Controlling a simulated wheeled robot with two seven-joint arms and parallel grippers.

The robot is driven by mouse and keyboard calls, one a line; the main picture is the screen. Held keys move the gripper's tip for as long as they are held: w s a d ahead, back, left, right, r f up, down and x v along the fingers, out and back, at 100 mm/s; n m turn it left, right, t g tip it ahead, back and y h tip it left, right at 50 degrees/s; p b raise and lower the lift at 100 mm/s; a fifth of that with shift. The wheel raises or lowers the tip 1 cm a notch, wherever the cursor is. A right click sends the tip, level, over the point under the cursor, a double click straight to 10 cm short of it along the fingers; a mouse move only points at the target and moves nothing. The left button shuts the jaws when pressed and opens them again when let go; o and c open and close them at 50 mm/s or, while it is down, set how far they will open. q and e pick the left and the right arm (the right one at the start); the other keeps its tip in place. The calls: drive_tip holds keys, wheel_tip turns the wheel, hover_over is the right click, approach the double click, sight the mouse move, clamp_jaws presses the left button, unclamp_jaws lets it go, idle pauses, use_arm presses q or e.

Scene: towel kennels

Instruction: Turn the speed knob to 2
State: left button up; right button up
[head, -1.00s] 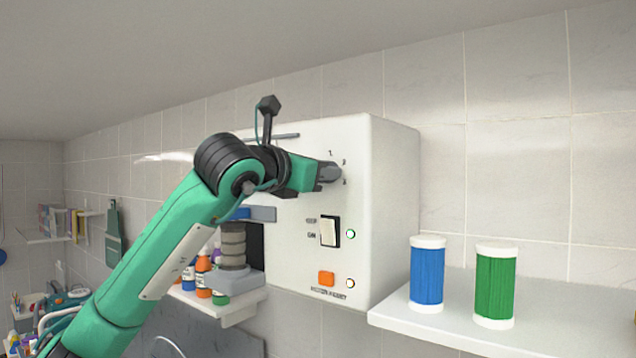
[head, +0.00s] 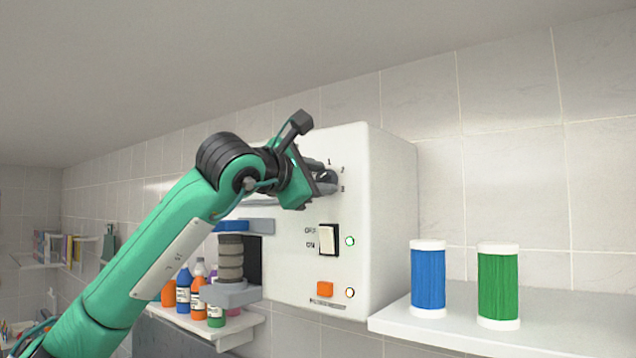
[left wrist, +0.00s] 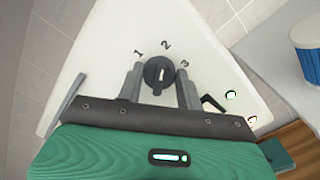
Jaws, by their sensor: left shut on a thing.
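The speed knob (left wrist: 158,73) is round and dark with a pale pointer line, on the white machine's front panel. In the left wrist view its line points up, roughly toward the 2. The printed 1, 2 and 3 stand around it. My left gripper (left wrist: 159,84) is shut on the knob, one finger on each side. In the head view my left gripper (head: 322,180) is at the upper panel and partly hides the knob (head: 329,177). My right gripper is not in view.
Below the knob are an OFF/ON switch (head: 328,240), an orange button (head: 325,289) and two lights. A shelf (head: 560,320) at right holds a blue spool (head: 428,280) and a green spool (head: 498,286). Bottles (head: 183,291) stand on a lower shelf at left.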

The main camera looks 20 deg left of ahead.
use_arm(q)
drive_tip(key=shift+m, duration=0.3)
drive_tip(key=o, duration=1)
drive_tip(key=shift+d, duration=0.1)
drive_tip(key=shift+s+a+f+b, duration=0.1)
drive_tip(key=shift+s+a+b, duration=0.15)
drive_tip(key=shift+s+b, duration=0.2)
drive_tip(key=b+v, duration=0.5)
drive_tip(key=v, duration=0.8)
drive_tip(key=shift+d+r, duration=0.1)
drive_tip(key=shift+r, duration=0.1)
drive_tip(key=shift+f, duration=0.1)
